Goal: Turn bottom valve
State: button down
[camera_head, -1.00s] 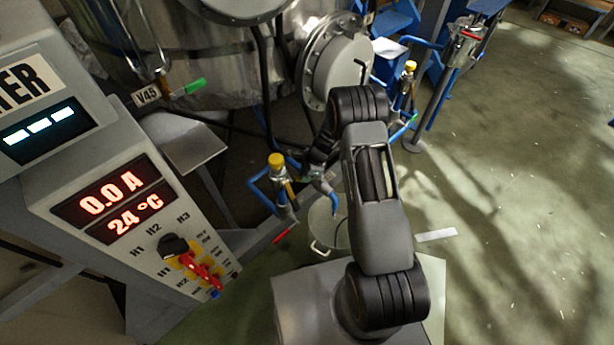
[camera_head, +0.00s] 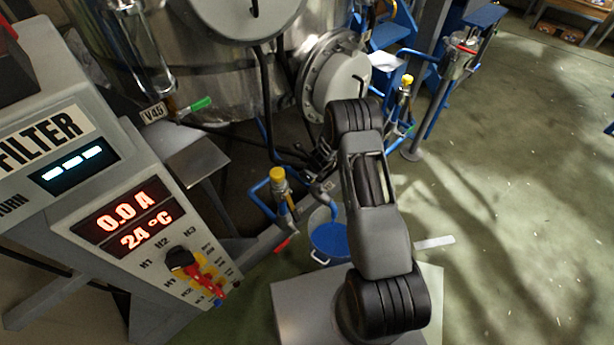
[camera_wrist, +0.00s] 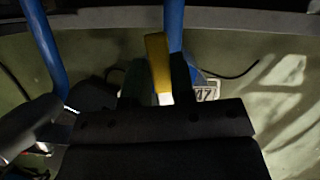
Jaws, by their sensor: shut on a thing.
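In the wrist view my gripper (camera_wrist: 159,88) is shut on a yellow valve handle (camera_wrist: 157,58), which stands slightly tilted between the two dark fingers. A blue pipe (camera_wrist: 173,25) runs down just behind the handle. A white tag (camera_wrist: 207,91) ending in "47" is partly visible right of the fingers. In the head view my gripper (camera_head: 322,160) reaches under the steel vessel (camera_head: 240,90); its fingertips and the held handle cannot be made out there.
A pot (camera_head: 329,243) with a blue surface inside stands on the floor below my arm. A yellow-capped valve (camera_head: 278,180) on blue pipes is left of my gripper, another (camera_head: 405,85) to its right. The control panel (camera_head: 130,220) stands at left. Floor at right is open.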

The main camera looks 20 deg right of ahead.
aim_at(319, 185)
jog(key=shift+w+d+m, duration=0.15)
jog(key=shift+w+m, duration=0.05)
jog(key=shift+m, duration=0.2)
jog(key=c, duration=1)
grip_release()
jog(key=shift+o, duration=0.2)
jog(key=shift+r, duration=0.1)
jog(key=p+v, duration=0.5)
jog(key=v, duration=0.8)
jog(key=shift+s+r, duration=0.2)
jog(key=shift+r, duration=0.15)
